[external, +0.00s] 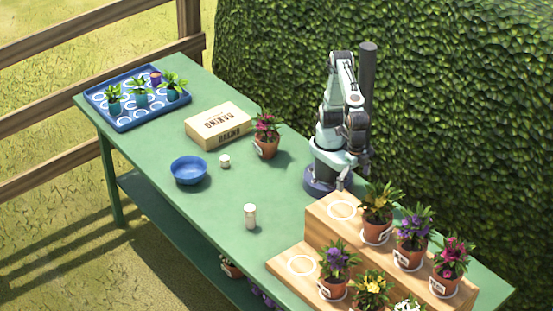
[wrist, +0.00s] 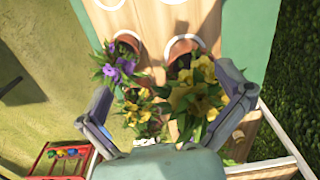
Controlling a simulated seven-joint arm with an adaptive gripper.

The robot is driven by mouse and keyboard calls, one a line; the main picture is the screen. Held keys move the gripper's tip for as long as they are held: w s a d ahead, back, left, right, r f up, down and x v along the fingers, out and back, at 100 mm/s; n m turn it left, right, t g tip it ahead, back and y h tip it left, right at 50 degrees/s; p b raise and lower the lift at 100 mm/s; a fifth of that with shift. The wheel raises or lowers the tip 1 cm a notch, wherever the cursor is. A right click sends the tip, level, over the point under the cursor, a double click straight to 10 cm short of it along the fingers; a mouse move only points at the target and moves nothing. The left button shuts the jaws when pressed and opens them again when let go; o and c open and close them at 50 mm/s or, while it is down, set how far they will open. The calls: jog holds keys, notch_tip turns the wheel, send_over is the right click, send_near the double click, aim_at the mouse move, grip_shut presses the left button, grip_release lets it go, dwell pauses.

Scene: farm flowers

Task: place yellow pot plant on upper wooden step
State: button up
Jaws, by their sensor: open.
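A yellow-flowered plant (external: 378,203) in a terracotta pot stands on the upper wooden step (external: 320,221), to the right of an empty white ring (external: 342,210). A second yellow-flowered plant (external: 370,287) stands on the lower step (external: 287,267). My gripper (wrist: 163,78) is open in the wrist view, with its fingers spread wide. The upper yellow plant (wrist: 195,90) shows near the right finger, the lower yellow plant (wrist: 141,106) shows between the fingers, and a purple plant (wrist: 120,66) shows near the left finger. I cannot tell their distance from the fingers. Nothing is held.
Purple (external: 412,228) and magenta (external: 452,257) plants fill the upper step's right side. Another purple plant (external: 337,260) stands on the lower step beside an empty ring (external: 302,265). A potted plant (external: 267,135), box (external: 220,122), bowl (external: 189,170) and blue tray (external: 150,118) are farther left.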

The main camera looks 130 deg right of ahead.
jog(key=w+d+m, duration=0.2)
jog(key=d+m, duration=0.5)
jog(key=d, duration=0.9)
jog(key=s+d+f+m, duration=0.3)
jog(key=s+d+m, duration=0.2)
jog(key=s+d, duration=0.1)
jog(key=s+d+f+m, duration=0.4)
jog(key=s+d+m, duration=0.1)
jog(key=d, duration=0.3)
jog(key=shift+s+d+f+y, duration=0.25)
jog(key=shift+s+y, duration=0.15)
